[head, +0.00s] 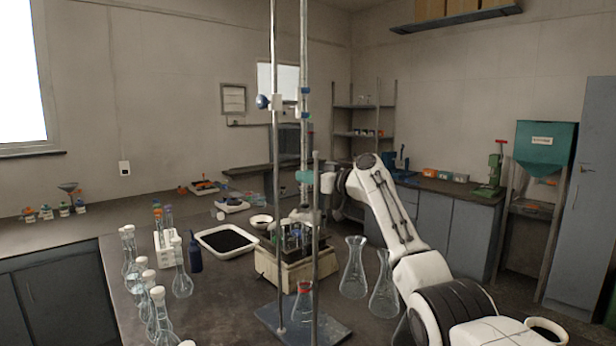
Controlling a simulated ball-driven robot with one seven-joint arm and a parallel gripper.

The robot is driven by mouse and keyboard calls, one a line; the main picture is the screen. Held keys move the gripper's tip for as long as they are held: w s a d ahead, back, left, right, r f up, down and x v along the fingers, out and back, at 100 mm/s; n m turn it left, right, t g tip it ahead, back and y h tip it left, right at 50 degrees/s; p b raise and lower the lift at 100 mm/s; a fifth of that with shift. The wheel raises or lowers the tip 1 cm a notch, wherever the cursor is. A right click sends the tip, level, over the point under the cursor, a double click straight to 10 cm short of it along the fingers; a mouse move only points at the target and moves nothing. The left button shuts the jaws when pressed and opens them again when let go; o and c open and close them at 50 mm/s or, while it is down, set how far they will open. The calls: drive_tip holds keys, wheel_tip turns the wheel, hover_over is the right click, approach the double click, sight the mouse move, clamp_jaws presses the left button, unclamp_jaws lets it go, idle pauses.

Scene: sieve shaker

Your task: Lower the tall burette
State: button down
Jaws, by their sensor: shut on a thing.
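The tall burette (303,140) is a slim upright glass tube running out of the top of the head view. It stands beside a metal stand rod (275,60), and a clamp with a blue knob (262,102) is on that rod at the burette's upper part. My gripper (309,177) reaches in from the right and is shut on the burette at a teal band, below the clamp. The fingertips are small and partly hidden by a front rod. The burette's lower end is hard to make out among the things behind it.
The sieve shaker (266,265) is close behind. Flasks (354,270) stand right; several stoppered flasks (158,315) and a white tray (203,232) stand left.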

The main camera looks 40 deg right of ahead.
drive_tip(key=shift+f+b, duration=2.1)
drive_tip(key=shift+f, duration=0.65)
drive_tip(key=c, duration=1.4)
unclamp_jaws()
drive_tip(key=o, duration=0.4)
drive_tip(key=shift+r, duration=0.1)
drive_tip(key=shift+s, duration=0.1)
drive_tip(key=s+d+r+p, duration=0.2)
drive_tip(key=s+r+p, duration=0.2)
drive_tip(key=s+r, duration=0.3)
drive_tip(key=v, duration=0.3)
drive_tip(key=shift+s, duration=0.3)
